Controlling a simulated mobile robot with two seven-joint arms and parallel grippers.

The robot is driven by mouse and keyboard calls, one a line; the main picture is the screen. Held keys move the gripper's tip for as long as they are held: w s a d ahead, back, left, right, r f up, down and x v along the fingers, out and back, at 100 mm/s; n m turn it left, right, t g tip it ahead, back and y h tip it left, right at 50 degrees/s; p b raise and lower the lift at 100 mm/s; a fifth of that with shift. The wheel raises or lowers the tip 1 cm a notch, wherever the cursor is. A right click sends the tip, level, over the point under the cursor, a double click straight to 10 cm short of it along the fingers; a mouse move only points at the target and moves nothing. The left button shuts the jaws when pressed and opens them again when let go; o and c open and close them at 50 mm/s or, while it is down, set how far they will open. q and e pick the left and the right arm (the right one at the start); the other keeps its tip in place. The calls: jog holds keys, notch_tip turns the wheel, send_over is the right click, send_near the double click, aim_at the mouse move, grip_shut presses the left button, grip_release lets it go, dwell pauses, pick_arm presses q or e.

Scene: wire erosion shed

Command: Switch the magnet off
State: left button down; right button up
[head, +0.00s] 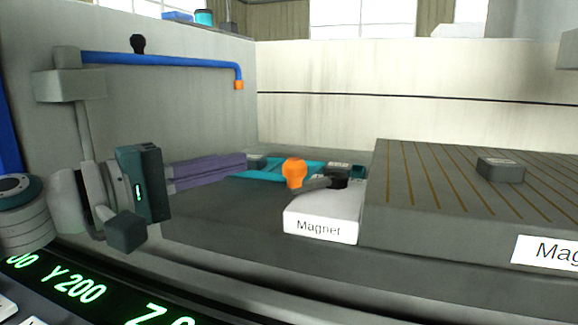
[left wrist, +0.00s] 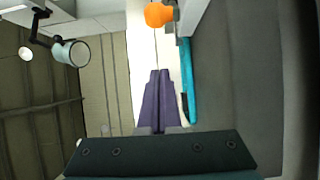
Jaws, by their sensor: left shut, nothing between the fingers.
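The magnet switch is a lever with an orange knob (head: 294,172) on a white block labelled "Magnet" (head: 320,223). Its dark lever arm (head: 318,184) runs from the knob, on the left, to a dark pivot on the right. The knob also shows at the top of the left wrist view (left wrist: 159,14). My left gripper (head: 243,163) has purple fingers pointing right. They are shut and empty, left of the knob and apart from it. The fingers also show in the left wrist view (left wrist: 160,76), with a gap to the knob. My right gripper is not in view.
The striped grey magnet plate (head: 430,195) is right of the switch, with a small dark block (head: 501,170) on it. A teal item (head: 262,174) lies behind the knob. A blue pipe (head: 165,59) with an orange tip hangs above left. A pale wall stands behind.

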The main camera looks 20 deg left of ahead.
pick_arm(q)
jog(key=x, duration=0.6)
jog(key=s, duration=0.1)
jog(key=s+d+p, duration=0.1)
jog(key=shift+s+d, duration=0.3)
jog(key=shift+s, duration=0.1)
jog(key=shift+s+d+p, duration=0.3)
jog(key=shift+s, duration=0.05)
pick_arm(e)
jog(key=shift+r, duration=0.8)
